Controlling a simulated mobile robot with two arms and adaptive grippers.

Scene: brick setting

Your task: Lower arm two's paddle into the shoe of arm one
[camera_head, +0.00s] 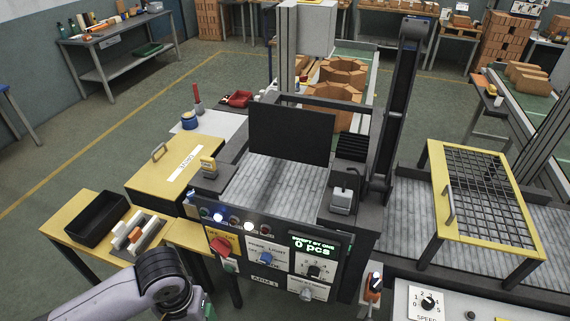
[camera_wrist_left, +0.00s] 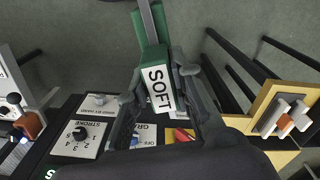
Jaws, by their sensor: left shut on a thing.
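In the left wrist view my left gripper (camera_wrist_left: 160,85) is shut on a green block (camera_wrist_left: 152,58) with a white label reading SOFT. A grey bar (camera_wrist_left: 150,18) extends from the block towards the top of that view. I cannot make out the shoe of arm one. My right gripper is not in view.
A yellow bench (camera_head: 72,212) at left carries a black tray (camera_head: 96,219) and a rack with white and orange pieces (camera_head: 136,236). A yellow lidded box (camera_head: 172,178) stands behind it. A yellow-framed mesh guard (camera_head: 490,200) covers the conveyor at right. Floor is open at far left.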

